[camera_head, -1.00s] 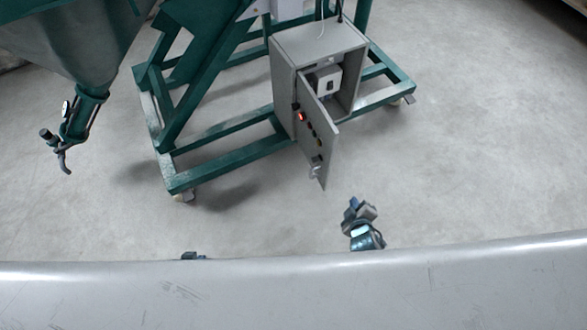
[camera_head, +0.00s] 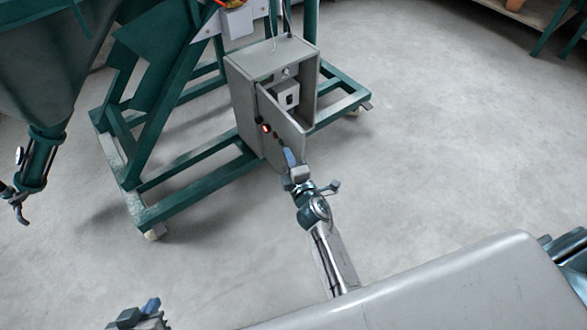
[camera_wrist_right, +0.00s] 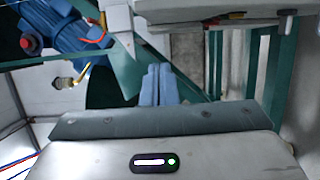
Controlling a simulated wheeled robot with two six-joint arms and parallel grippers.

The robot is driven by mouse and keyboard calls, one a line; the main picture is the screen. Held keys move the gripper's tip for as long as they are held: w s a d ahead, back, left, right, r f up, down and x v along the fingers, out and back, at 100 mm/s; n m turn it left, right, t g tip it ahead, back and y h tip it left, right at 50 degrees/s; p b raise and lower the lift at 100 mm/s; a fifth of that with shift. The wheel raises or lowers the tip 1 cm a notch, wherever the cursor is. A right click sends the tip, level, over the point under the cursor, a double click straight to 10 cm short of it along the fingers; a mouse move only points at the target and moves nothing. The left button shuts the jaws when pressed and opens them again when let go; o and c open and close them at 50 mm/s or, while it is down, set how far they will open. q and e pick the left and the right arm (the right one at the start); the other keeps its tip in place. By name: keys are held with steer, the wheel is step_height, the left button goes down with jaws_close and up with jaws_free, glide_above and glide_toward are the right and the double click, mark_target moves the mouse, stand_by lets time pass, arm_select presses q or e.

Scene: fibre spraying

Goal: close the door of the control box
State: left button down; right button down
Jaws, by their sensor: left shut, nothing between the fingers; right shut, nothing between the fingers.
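The grey control box (camera_head: 243,105) stands on the green frame in the head view. Its door (camera_head: 290,126) is ajar, with the white device inside still visible through the gap. A lit red button shows on the door's outer face. My right gripper (camera_head: 289,157) is shut and empty at the lower part of the door, overlapping it in the picture; I cannot tell whether they touch. Its blue fingers (camera_wrist_right: 158,84) lie side by side in the right wrist view. My left gripper (camera_head: 148,306) is shut and empty at the bottom left of the head view, away from the box.
The green wheeled frame (camera_head: 190,186) surrounds the box's base. A green hopper (camera_head: 50,60) with a hanging nozzle (camera_head: 35,165) is at the left. A table (camera_head: 530,15) stands at the top right. The floor right of the box is clear.

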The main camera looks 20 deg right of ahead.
mark_target(298, 144)
steer(key=shift+w+d, duration=1.9)
steer(key=shift+w, duration=0.1)
steer(key=shift+d, duration=0.1)
